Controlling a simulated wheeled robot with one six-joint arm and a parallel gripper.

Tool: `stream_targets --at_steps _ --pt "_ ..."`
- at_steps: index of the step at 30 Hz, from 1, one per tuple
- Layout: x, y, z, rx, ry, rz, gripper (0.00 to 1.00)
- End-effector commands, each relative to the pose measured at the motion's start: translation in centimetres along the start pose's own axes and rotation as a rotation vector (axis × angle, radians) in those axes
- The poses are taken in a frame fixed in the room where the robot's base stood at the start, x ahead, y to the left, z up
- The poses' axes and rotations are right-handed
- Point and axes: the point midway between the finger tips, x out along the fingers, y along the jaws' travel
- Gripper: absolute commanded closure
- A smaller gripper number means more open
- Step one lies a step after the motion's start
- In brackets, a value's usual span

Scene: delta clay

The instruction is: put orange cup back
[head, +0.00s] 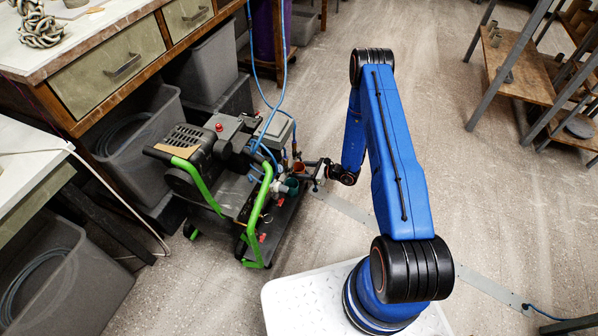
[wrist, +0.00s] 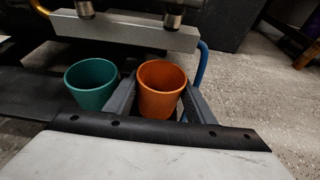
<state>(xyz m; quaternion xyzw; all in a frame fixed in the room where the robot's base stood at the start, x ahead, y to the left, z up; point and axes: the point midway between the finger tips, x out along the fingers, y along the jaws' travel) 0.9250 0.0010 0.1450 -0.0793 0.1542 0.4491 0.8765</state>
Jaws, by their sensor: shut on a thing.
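The orange cup (wrist: 161,92) stands upright between the two fingers of my gripper (wrist: 158,100) in the wrist view, and the fingers are shut on it. The cup looks empty; its lower part is hidden behind the gripper body. In the head view the orange cup (head: 299,167) is small, at the tip of my gripper (head: 307,171), by the right side of a machine with a green handle. I cannot tell whether its base touches anything. A teal cup (wrist: 91,86) stands just left of the left finger; it also shows in the head view (head: 292,186).
The green-handled machine (head: 196,185) stands on the floor, with a grey metal bar (wrist: 135,29) behind the cups. A blue hose (head: 278,95) hangs beside it. Grey bins (head: 130,150) and a workbench are at left. Open floor (head: 470,190) lies at right, before metal shelves.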

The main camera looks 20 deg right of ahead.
Motion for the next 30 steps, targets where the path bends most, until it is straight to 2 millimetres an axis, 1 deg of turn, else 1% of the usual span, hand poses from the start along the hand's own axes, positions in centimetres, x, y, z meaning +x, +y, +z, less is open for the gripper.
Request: stream_targets --at_steps 1,2,13,14,15,26,29,30 --pt "0.1 0.1 -0.6 0.003 0.001 0.000 0.76" --pt "0.1 0.1 -0.6 0.002 0.001 0.000 0.76" --pt "0.2 0.0 -0.9 0.001 0.001 0.000 0.76" --pt "0.2 0.0 -0.9 0.001 0.000 0.000 0.48" --pt "0.2 0.0 -0.9 0.001 0.000 0.000 0.43" --pt "0.1 0.0 -0.6 0.001 0.000 0.000 0.43" --pt "-0.8 -0.1 -0.6 0.002 0.001 -0.002 0.43" --pt "-1.3 -0.1 -0.6 0.002 0.001 -0.004 0.43"
